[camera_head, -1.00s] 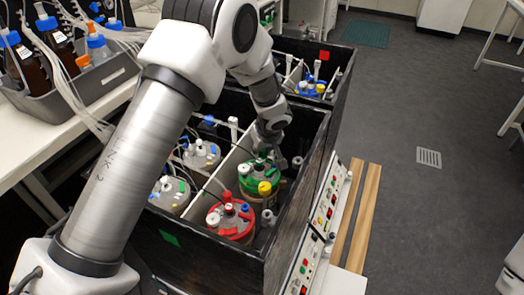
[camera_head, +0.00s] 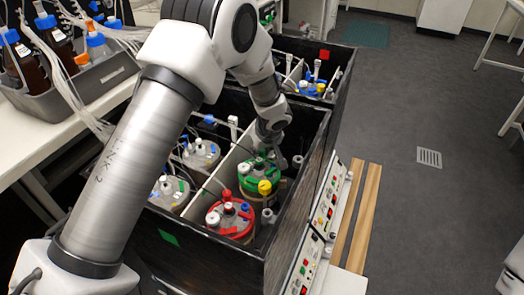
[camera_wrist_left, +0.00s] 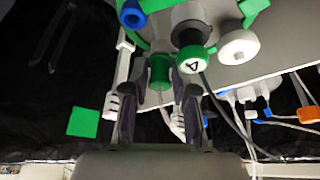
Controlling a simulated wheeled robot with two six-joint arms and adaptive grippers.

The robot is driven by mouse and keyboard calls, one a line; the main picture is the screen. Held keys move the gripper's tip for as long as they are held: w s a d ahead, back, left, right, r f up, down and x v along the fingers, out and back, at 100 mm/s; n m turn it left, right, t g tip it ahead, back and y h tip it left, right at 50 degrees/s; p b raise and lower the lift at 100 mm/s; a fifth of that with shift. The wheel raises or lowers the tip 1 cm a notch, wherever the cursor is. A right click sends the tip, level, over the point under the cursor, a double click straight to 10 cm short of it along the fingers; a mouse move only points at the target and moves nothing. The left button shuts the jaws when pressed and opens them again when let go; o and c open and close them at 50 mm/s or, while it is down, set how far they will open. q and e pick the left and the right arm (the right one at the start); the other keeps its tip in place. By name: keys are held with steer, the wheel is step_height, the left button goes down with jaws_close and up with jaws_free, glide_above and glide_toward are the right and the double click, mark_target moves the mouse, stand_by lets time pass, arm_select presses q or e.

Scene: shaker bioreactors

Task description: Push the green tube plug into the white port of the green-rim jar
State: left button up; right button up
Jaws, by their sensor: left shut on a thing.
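The green-rim jar (camera_head: 258,188) stands in the black box, behind the red-rim jar. Its green rim shows at the top of the left wrist view (camera_wrist_left: 257,10). My left gripper (camera_head: 277,149) is over the back of this jar, pointing down. In the left wrist view its two fingers (camera_wrist_left: 159,78) are shut on the green tube plug (camera_wrist_left: 159,68), a short green cylinder close to the rim. The white port under the plug cannot be made out, so I cannot tell whether they touch. My right gripper is not in view.
The red-rim jar (camera_head: 231,220) stands in front, and jars with blue fittings (camera_head: 201,153) stand left of a pale divider. A white cap (camera_wrist_left: 238,47) and a green-ringed cap (camera_wrist_left: 192,58) crowd the jar lid near my fingers. A control panel (camera_head: 327,205) runs along the box's right side.

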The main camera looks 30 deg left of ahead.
arm_select(q)
steer(key=shift+f+b, duration=0.3)
steer(key=shift+b, duration=0.1)
steer(key=o, duration=0.9)
steer(key=shift+c, duration=0.2)
steer(key=shift+r, duration=0.1)
steer(key=v, duration=1.1)
steer(key=shift+r, duration=0.35)
steer(key=shift+s+d, duration=0.1)
